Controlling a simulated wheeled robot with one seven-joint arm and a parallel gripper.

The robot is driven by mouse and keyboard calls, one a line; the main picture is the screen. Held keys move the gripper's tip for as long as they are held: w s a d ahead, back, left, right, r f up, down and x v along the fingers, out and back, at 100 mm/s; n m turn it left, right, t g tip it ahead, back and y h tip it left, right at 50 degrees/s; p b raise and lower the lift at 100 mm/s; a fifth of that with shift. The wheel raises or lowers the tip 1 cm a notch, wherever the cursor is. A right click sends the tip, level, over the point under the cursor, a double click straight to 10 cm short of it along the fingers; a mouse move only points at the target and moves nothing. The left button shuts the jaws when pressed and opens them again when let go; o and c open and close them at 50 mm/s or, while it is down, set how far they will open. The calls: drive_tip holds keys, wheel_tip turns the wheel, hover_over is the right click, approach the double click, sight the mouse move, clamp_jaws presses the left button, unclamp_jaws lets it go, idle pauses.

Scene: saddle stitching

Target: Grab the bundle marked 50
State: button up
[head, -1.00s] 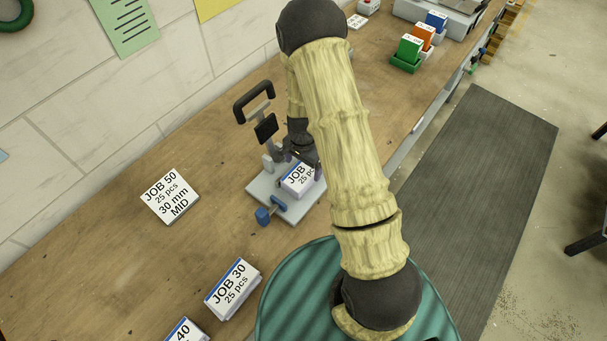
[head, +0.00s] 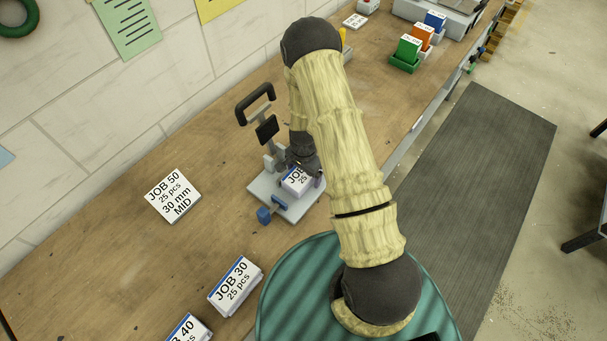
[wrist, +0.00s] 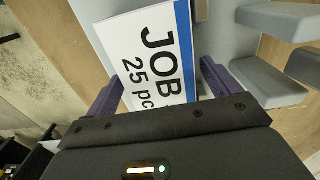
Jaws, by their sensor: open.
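A white card or block (head: 172,196) reading "JOB 50, 25 pcs, 30 mm, MID" lies on the bench at left. A white bundle with a blue edge stripe (head: 296,181) sits on the grey plate of a stitching fixture (head: 262,190). Its label starts "JOB", but its number is hidden by my gripper (head: 304,163). In the wrist view this bundle (wrist: 150,50) shows "JOB" and "25 pc", with the number out of sight. My gripper (wrist: 160,85) is open, its purple fingers on either side of the bundle's near end. I cannot tell whether they touch it.
A bundle marked JOB 30 (head: 235,284) and one marked 40 (head: 187,330) lie at the front of the bench. The fixture has a black handle (head: 255,102) and a blue knob (head: 264,215). Green, orange and blue boxes (head: 409,48) stand far off.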

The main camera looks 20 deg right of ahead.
drive_tip(key=c, duration=1.5)
drive_tip(key=shift+o, duration=0.2)
wheel_tip(320, 180, up, 28)
drive_tip(key=p, duration=1.2)
